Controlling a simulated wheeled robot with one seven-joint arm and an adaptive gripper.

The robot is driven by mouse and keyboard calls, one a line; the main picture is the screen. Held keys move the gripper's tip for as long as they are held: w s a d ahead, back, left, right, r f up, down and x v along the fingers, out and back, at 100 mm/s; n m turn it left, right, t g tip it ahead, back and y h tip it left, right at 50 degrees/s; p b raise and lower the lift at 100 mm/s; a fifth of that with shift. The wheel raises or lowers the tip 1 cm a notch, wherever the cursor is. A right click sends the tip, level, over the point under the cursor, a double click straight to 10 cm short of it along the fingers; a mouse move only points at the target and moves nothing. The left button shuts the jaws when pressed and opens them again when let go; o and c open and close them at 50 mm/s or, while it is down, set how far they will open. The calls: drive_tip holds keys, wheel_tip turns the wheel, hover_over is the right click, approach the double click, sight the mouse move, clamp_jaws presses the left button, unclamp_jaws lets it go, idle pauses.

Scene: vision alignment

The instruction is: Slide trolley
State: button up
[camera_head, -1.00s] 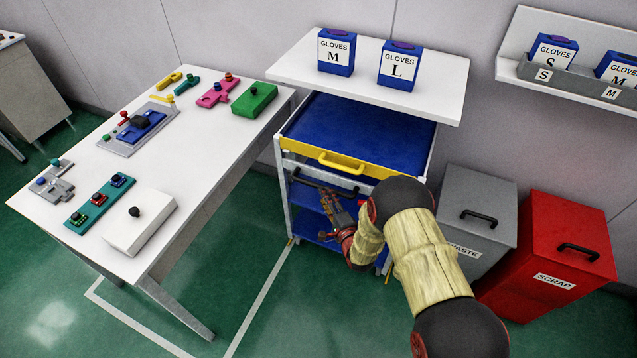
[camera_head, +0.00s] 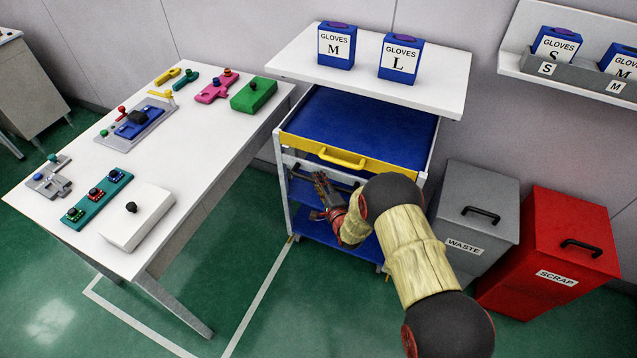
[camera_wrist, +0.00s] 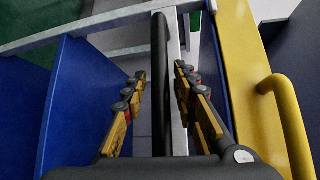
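The trolley stands partly under a white shelf, with a blue top tray (camera_head: 365,125), a yellow front panel (camera_head: 300,143) and a yellow handle (camera_head: 342,158). Lower blue shelves show beneath. A dark bar handle sits below the yellow panel, largely covered by my arm in the head view. My gripper (camera_head: 322,188) is at the trolley's front, at this bar's height. In the wrist view my gripper (camera_wrist: 163,92) is open, with the dark bar handle (camera_wrist: 161,60) running between its two fingers. Gaps show on both sides of the bar. The yellow handle (camera_wrist: 288,120) is to the right.
A white table (camera_head: 75,170) with several coloured parts stands left of the trolley. A grey waste bin (camera_head: 475,185) and a red scrap bin (camera_head: 560,235) stand on the right. Glove boxes sit on the white shelf (camera_head: 440,97) above. Green floor (camera_head: 250,250) is open in front.

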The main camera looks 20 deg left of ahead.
drive_tip(key=c, duration=0.6)
drive_tip(key=shift+f, duration=0.1)
clamp_jaws()
